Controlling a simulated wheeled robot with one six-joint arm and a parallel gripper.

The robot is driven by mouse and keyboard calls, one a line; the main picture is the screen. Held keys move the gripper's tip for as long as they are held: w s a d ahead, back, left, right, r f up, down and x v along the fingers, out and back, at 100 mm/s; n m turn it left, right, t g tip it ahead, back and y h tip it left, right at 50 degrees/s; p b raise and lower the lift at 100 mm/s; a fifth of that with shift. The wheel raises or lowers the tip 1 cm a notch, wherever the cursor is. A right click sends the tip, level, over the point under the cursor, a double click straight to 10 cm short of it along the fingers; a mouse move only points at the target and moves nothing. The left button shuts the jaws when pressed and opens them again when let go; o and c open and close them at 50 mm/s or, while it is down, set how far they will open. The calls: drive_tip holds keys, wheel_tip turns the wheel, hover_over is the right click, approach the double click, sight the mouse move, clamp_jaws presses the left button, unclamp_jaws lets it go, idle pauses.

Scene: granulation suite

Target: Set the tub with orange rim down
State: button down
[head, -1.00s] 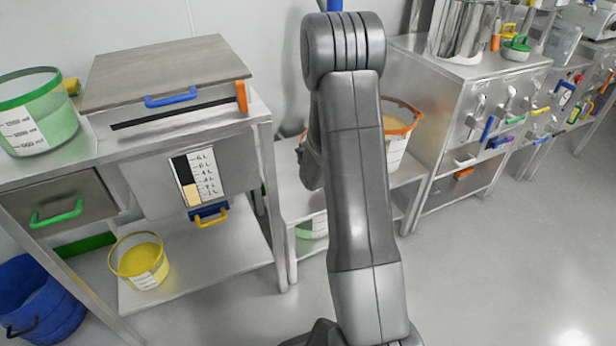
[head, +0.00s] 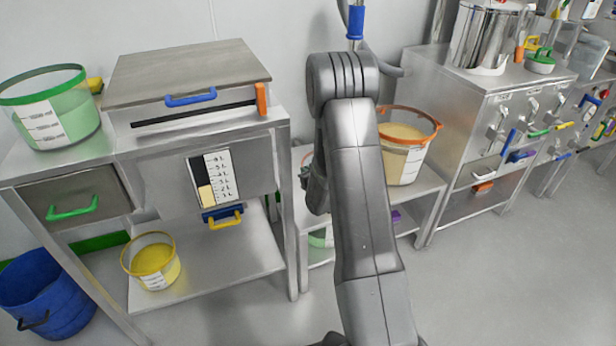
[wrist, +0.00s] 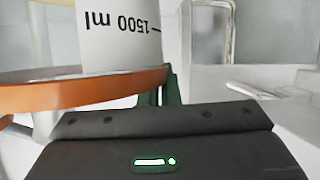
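The tub with the orange rim (head: 405,150) holds a tan material and has a white label. It is upright at the low steel bench (head: 428,187), partly behind my arm; I cannot tell whether its base touches the bench. In the wrist view its orange rim (wrist: 80,90) lies close in front of my gripper's dark body, and its label (wrist: 120,40) reads 1500 ml upside down. My gripper's fingers are hidden in both views, so I cannot tell whether they are shut on the rim.
A steel table at left carries a green-rimmed tub (head: 50,108) and a lidded box (head: 190,80). A yellow-rimmed tub (head: 152,262) stands on its lower shelf. A blue bucket (head: 48,295) stands on the floor. A cabinet (head: 500,130) with a steel pot (head: 487,38) stands at right.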

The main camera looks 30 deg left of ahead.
drive_tip(key=shift+f, duration=0.45)
drive_tip(key=shift+f, duration=0.2)
drive_tip(key=c, duration=1.6)
unclamp_jaws()
drive_tip(key=shift+c, duration=0.2)
drive_tip(key=shift+r, duration=0.1)
drive_tip(key=shift+r, duration=0.1)
drive_tip(key=p+v, duration=0.2)
drive_tip(key=v, duration=1)
